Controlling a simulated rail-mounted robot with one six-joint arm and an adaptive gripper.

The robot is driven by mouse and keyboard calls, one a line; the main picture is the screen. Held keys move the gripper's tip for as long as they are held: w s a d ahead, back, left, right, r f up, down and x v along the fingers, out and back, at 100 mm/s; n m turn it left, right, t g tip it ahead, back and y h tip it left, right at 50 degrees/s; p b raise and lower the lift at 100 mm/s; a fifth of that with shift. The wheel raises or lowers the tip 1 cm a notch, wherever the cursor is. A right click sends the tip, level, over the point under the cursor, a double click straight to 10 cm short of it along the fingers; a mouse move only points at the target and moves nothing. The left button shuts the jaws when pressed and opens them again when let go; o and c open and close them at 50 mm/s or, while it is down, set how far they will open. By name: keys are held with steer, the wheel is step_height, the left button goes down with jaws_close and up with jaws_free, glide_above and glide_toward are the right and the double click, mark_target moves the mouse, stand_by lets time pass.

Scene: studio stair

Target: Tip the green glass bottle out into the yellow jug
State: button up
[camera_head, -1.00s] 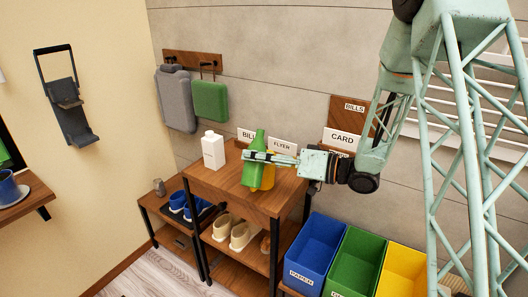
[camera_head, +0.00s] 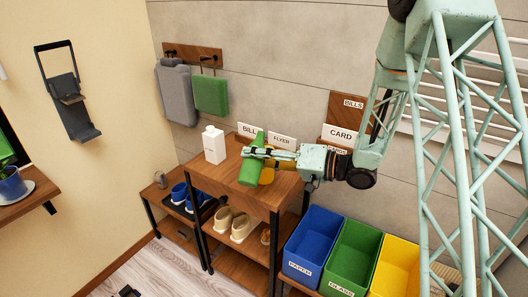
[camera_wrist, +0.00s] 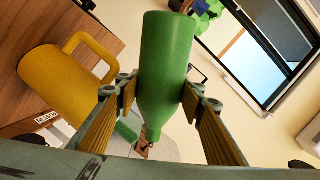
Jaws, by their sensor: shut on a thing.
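The green glass bottle (camera_head: 251,170) is held above the wooden cabinet top, tilted in the head view. My gripper (camera_head: 256,153) is shut on it. In the wrist view the bottle (camera_wrist: 166,55) sits between the two fingers of my gripper (camera_wrist: 160,92), its wide body away from the palm and its narrow neck toward it. The yellow jug (camera_head: 267,177) stands on the cabinet top, partly hidden behind the bottle and gripper. In the wrist view the jug (camera_wrist: 58,88) and its handle are left of the bottle, apart from it. No contents show.
A white carton (camera_head: 214,146) stands left on the cabinet top (camera_head: 228,184). Label cards such as FLYER (camera_head: 282,141) stand behind. Shoes (camera_head: 232,224) fill the shelf below. Blue (camera_head: 311,240), green (camera_head: 350,258) and yellow (camera_head: 396,266) bins stand to the right.

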steer(key=shift+s+a+f+m+g+p, duration=0.1)
steer(key=shift+s+m+g+p, duration=0.1)
steer(key=shift+m+p, duration=0.4)
steer(key=shift+s+m+g+p, duration=0.1)
steer(key=shift+s+m+p, duration=0.05)
steer(key=shift+m+p, duration=0.45)
stand_by(0.7)
steer(key=shift+w+m+p, duration=0.5)
steer(key=shift+m+p, duration=0.4)
steer(key=shift+p, duration=1.5)
steer(key=shift+r+m+g+p, duration=0.3)
steer(key=shift+r+m+p, duration=0.45)
steer(key=shift+p, duration=1.55)
steer(key=shift+w+d+f+m+p, duration=0.2)
steer(key=shift+m+p, duration=0.45)
steer(key=shift+p, duration=1.05)
steer(key=shift+w+r+m+g+p, duration=0.15)
steer(key=shift+r+m+g+p, duration=0.4)
steer(key=shift+p, duration=1.35)
steer(key=b, duration=0.2)
steer(key=f+n+t+b, duration=0.1)
steer(key=b, duration=0.1)
steer(key=shift+s+f, duration=0.2)
steer(key=shift+f, duration=0.05)
steer(key=n+b, duration=0.1)
steer(key=b, duration=0.3)
steer(key=shift+s+n, duration=0.1)
steer(key=shift+n, duration=0.25)
